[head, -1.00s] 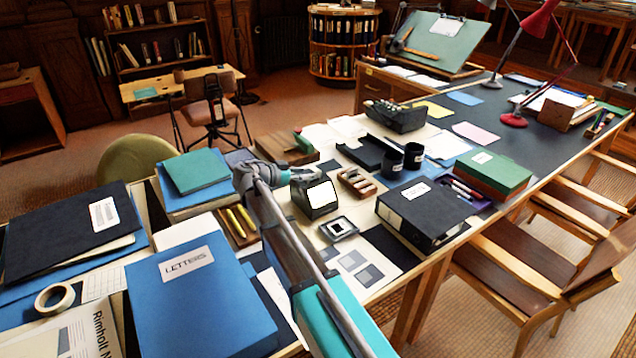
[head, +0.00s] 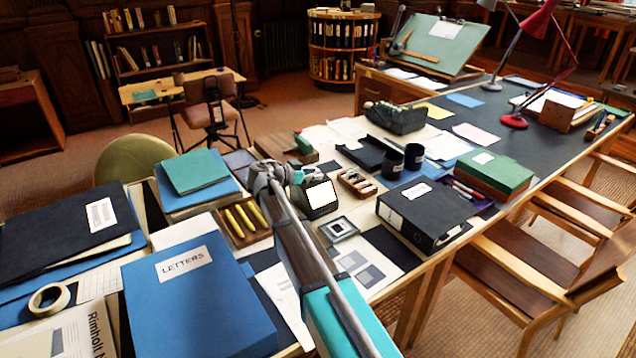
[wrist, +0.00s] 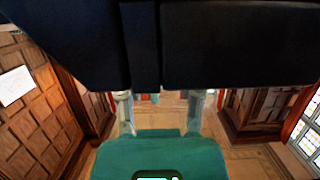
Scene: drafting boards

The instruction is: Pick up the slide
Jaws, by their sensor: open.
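My gripper (head: 297,175) hangs above the table, beyond and to the left of the slide, close to a black box viewer with a white screen (head: 321,194). It does not touch the slide. In the wrist view my gripper's two fingers (wrist: 160,112) stand apart with nothing between them. The slide does not show in the wrist view.
A thick black binder (head: 423,209) stands right of the slide. A wooden holder (head: 357,182) and dark cups lie behind it. Flat grey squares (head: 369,276) lie in front. A tray with yellow items (head: 243,220) and a blue letters box (head: 198,300) are left of my arm.

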